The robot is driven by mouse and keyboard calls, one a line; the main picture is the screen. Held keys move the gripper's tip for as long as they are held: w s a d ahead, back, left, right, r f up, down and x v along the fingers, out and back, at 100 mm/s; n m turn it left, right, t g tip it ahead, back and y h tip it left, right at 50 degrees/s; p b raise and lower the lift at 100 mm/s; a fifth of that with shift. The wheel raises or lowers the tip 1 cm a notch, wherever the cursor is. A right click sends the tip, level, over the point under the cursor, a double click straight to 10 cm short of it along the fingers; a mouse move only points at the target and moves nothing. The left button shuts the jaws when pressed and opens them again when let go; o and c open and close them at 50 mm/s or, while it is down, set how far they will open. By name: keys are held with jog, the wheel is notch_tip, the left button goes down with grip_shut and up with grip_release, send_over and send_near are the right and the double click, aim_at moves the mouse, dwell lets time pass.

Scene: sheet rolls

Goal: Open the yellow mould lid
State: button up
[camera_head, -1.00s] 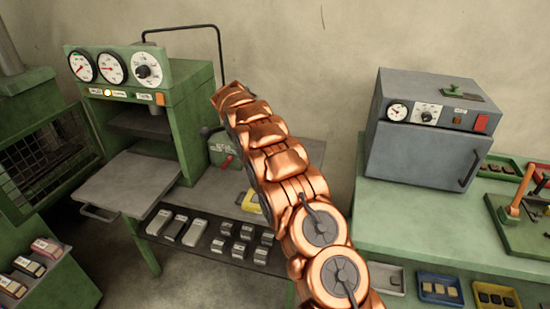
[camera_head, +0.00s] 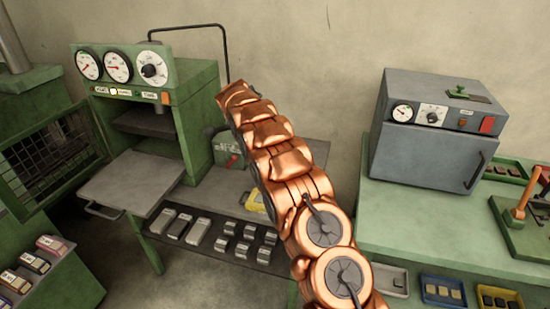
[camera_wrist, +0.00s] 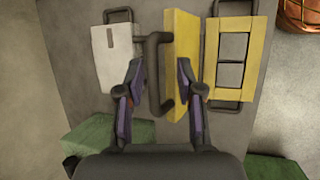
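In the wrist view the yellow mould lid (camera_wrist: 182,55) stands steeply tilted, almost edge-on, to the left of the yellow mould frame (camera_wrist: 240,60) with its two openings. A dark bar handle (camera_wrist: 155,80) sticks out from the lid's left side. My gripper (camera_wrist: 160,75) has its fingers spread, one left of the handle and one over the lid's right part. I see no finger closed on the handle; whether one touches the lid is unclear. In the head view only a bit of yellow (camera_head: 256,201) shows beside my arm, which hides the gripper.
A pale plate with a handle (camera_wrist: 112,57) lies left of the lid. In the head view a green press with gauges (camera_head: 150,90) stands at the left, a grey oven (camera_head: 430,140) on the right bench, and several metal blocks (camera_head: 240,240) on a lower shelf.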

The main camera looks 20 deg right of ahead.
jog(key=v, duration=1.1)
jog(key=shift+a+r, duration=0.15)
jog(key=shift+r, duration=0.05)
jog(key=shift+r, duration=0.15)
dwell(0.3)
jog(key=s+a+r+m+y, duration=0.15)
jog(key=s+r, duration=0.25)
jog(key=s, duration=0.6)
jog(key=s+a+r+m, duration=0.1)
jog(key=s+r+m, duration=0.25)
jog(key=s, duration=0.65)
jog(key=s+a+f+m+y, duration=0.1)
jog(key=s+a+f, duration=0.1)
jog(key=s, duration=0.9)
jog(key=s+a+f+m+y, duration=0.1)
jog(key=s+a+f, duration=0.2)
jog(key=s, duration=0.8)
jog(key=s+a+f+m+g+y, duration=0.1)
jog(key=s+a+f+m+y, duration=0.1)
jog(key=s, duration=0.9)
jog(key=a+f, duration=0.1)
jog(key=a, duration=0.1)
jog(key=shift+s+a, duration=0.3)
jog(key=shift+a, duration=0.05)
